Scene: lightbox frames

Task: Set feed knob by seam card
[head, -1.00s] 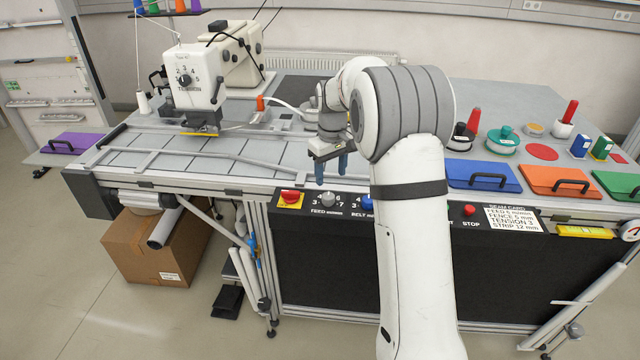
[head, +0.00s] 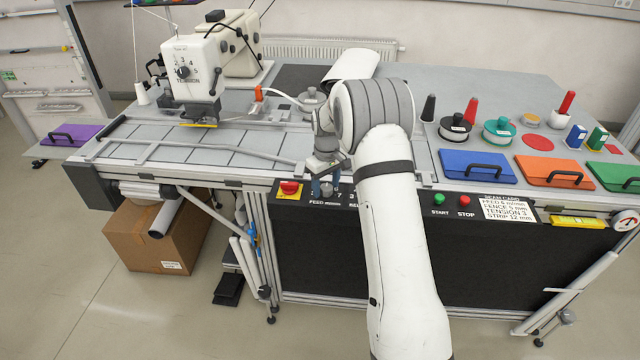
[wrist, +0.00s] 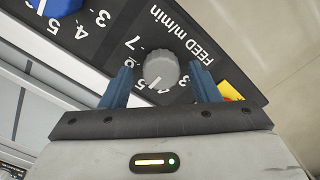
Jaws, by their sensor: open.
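My gripper (wrist: 162,79) is open, with one blue finger on each side of the knob and a visible gap. In the head view my gripper (head: 326,186) is low over the panel's left part. The seam card (head: 508,211) on the right reads feed 6 m/min, fence 5 mm, tension 3, strip 12 mm.
A red knob on a yellow plate (head: 288,188) is just left of the feed knob. A blue knob (wrist: 56,5) is on its other side. Green start (head: 439,199) and red stop (head: 465,200) buttons lie right of my arm. The sewing machine (head: 195,65) stands back left.

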